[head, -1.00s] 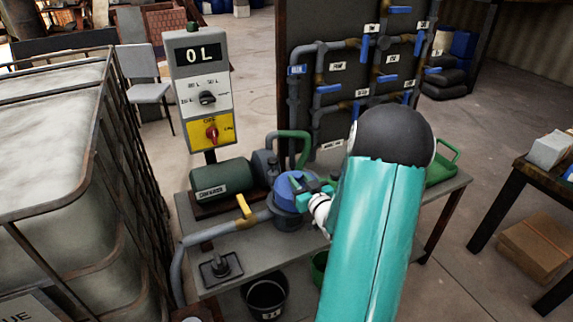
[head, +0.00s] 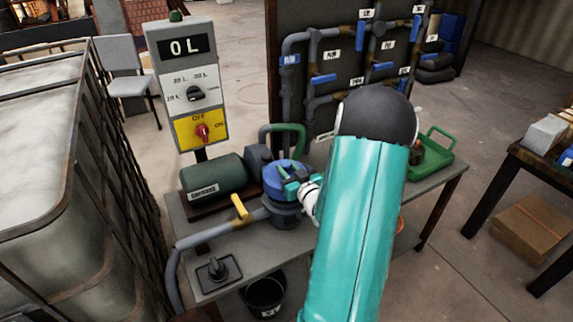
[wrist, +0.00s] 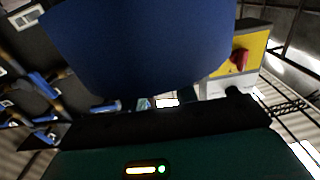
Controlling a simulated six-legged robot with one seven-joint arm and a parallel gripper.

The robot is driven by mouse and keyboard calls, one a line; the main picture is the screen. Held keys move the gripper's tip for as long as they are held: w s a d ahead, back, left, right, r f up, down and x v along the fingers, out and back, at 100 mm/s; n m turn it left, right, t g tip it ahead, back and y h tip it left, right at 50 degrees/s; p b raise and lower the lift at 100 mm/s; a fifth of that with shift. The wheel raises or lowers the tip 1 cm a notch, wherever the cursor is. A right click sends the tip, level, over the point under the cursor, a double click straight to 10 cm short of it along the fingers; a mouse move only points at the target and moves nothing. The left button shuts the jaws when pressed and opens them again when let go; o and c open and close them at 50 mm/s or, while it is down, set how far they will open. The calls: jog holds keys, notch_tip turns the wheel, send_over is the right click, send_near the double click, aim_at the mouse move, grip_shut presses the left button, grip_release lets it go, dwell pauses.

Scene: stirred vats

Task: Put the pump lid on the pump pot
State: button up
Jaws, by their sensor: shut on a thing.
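The blue pump lid (head: 284,177) is at the top of the dark grey pump pot (head: 285,215), beside the green motor on the bench. My gripper (head: 296,187) is shut on the lid's near right side. In the wrist view the blue lid (wrist: 140,45) fills the upper middle, close to the camera. Whether the lid is fully seated or sits slightly above the pot's rim cannot be told. The far side of the pot and the gripper's fingertips are partly hidden by the lid and my arm.
A green hose (head: 293,133) rises behind the pot. A yellow-handled valve (head: 240,208) sits on the pipe at its left. A control box (head: 192,85) and a pipe panel (head: 345,60) stand behind. A green tray (head: 432,155) is at the right, a black bucket (head: 264,296) below.

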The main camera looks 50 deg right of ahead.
jog(key=shift+f, duration=2.1)
jog(key=shift+f, duration=0.6)
jog(key=o, duration=0.8)
jog(key=shift+c, duration=0.2)
jog(key=v, duration=1.1)
dwell(0.4)
